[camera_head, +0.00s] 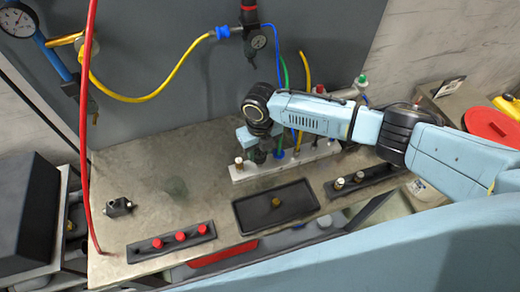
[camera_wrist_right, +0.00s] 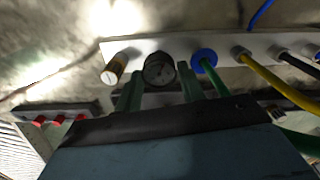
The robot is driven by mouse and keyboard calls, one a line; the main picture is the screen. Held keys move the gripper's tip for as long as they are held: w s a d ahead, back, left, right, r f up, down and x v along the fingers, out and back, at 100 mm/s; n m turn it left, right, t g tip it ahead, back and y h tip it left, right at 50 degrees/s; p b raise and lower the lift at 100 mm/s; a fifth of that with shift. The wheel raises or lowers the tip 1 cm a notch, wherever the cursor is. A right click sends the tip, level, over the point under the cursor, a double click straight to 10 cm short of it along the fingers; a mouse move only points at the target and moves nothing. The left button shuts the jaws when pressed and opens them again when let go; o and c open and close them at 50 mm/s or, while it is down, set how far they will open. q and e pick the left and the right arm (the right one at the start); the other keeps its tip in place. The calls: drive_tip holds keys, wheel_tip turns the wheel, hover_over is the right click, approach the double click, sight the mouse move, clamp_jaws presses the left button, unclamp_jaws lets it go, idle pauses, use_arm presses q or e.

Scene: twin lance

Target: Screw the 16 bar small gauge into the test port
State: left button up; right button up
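In the head view my right gripper (camera_head: 259,153) points down over the manifold (camera_head: 250,174). My left gripper is out of view.
A black tray (camera_head: 240,218) with a brass piece lies in front of the manifold. A red-knobbed strip (camera_head: 150,246) and a black fitting (camera_head: 118,207) lie left. Hoses rise behind the manifold; a red hose (camera_head: 84,130) hangs at left.

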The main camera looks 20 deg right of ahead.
drive_tip(key=c, duration=0.7)
drive_tip(key=m+p, duration=0.2)
drive_tip(key=m, duration=0.1)
drive_tip(key=shift+d+r+m, duration=0.1)
drive_tip(key=shift+r+m, duration=0.1)
drive_tip(key=shift+m, duration=0.1)
clamp_jaws()
drive_tip(key=shift+m+p, duration=0.55)
drive_tip(key=shift+m, duration=0.15)
drive_tip(key=m, duration=0.3)
drive_tip(key=shift+w+f, duration=0.1)
drive_tip(key=shift+f, duration=0.1)
drive_tip(key=m, duration=1.2)
drive_tip(key=shift+m, duration=0.4)
drive_tip(key=o, duration=0.8)
unclamp_jaws()
drive_tip(key=shift+d+m, duration=0.1)
drive_tip(key=shift+m, duration=0.5)
drive_tip(key=shift+o, duration=0.8)
